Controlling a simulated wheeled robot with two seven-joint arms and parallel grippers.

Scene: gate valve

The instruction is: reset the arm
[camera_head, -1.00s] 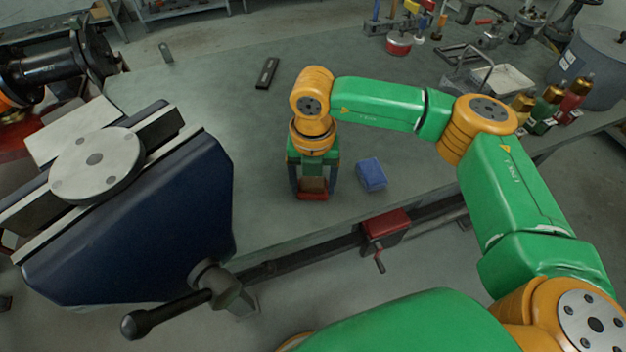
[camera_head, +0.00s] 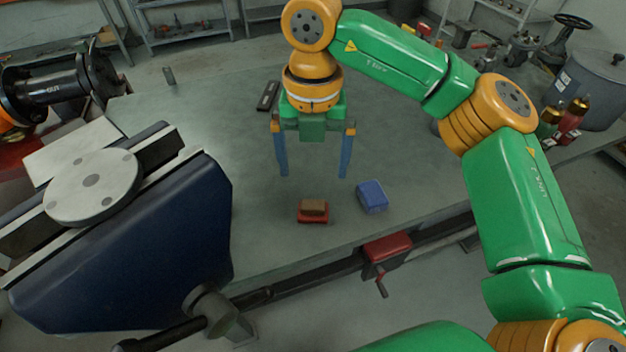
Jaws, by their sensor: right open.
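My right gripper (camera_head: 312,170) hangs at the end of my green and orange right arm. Its two blue fingers are spread wide apart with nothing between them. It is above the workbench (camera_head: 220,110), behind and apart from a small red block with a brown top (camera_head: 313,211). A blue box (camera_head: 372,197) lies to the right of the red block. No gate valve can be made out for certain. My left gripper is not in view.
A large blue vise (camera_head: 140,245) with a round metal disc (camera_head: 92,187) on it fills the left. A dark flat object (camera_head: 268,96) lies behind the gripper. Bottles (camera_head: 572,115) and a grey pot (camera_head: 592,88) stand at the right. The bench's middle is largely clear.

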